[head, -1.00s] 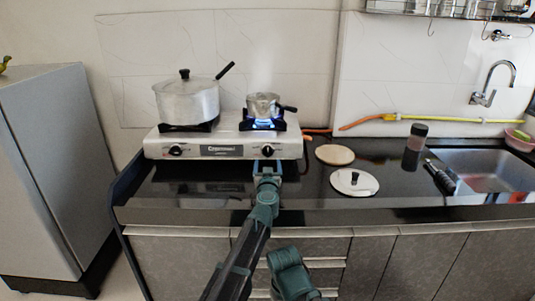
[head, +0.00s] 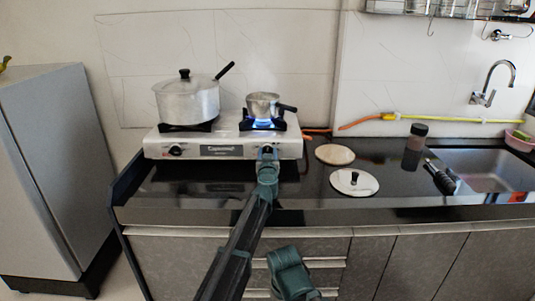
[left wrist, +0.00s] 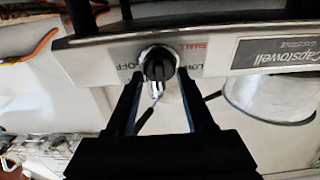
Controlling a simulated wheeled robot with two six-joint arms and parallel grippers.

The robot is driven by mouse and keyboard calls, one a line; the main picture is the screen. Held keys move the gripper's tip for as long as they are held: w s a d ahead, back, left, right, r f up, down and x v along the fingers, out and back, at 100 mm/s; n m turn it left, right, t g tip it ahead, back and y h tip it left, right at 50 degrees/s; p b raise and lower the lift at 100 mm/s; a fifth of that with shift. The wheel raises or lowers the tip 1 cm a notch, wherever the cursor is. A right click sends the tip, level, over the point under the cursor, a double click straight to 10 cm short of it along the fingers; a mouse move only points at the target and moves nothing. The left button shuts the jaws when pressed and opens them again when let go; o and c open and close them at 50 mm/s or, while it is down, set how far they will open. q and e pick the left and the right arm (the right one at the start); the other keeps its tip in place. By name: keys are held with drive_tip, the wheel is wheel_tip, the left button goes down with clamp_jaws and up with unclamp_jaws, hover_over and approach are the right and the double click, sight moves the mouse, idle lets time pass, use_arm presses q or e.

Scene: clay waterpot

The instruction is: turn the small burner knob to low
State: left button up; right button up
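The white stove (head: 290,150) stands on the counter. Its small burner has a blue flame (head: 262,124) under a small metal pot (head: 262,105). The small burner knob (left wrist: 158,65) is black with a metal base, on the front panel beside the lettering SMALL, LOW and OFF. My left gripper (left wrist: 160,76) is open, with one finger on each side of the knob; I cannot tell whether they touch it. In the head view my left gripper (head: 267,152) is at the stove front and covers most of this knob.
A large lidded pot (head: 187,102) stands on the left burner, above another knob (head: 176,151). A wooden disc (head: 335,154), a metal lid (head: 354,182) and a dark jar (head: 415,142) are on the counter to the right. The counter before the stove is clear.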

use_arm(q)
clamp_jaws()
drive_tip(key=shift+n, duration=0.4)
drive_tip(key=n+y, duration=0.1)
drive_tip(key=n, duration=0.1)
drive_tip(key=shift+n, duration=0.3)
drive_tip(key=n+y, duration=0.1)
drive_tip(key=n, duration=0.3)
drive_tip(key=shift+a+g+p, duration=0.1)
drive_tip(key=shift+g+p, duration=0.2)
drive_tip(key=shift+p, duration=0.1)
drive_tip(key=n+y+p, duration=0.1)
drive_tip(key=n, duration=0.4)
drive_tip(key=shift+g, duration=0.3)
drive_tip(key=shift+a+f+n+g+p, duration=0.1)
drive_tip(key=shift+n+g+p, duration=0.3)
drive_tip(key=shift+n, duration=1.5)
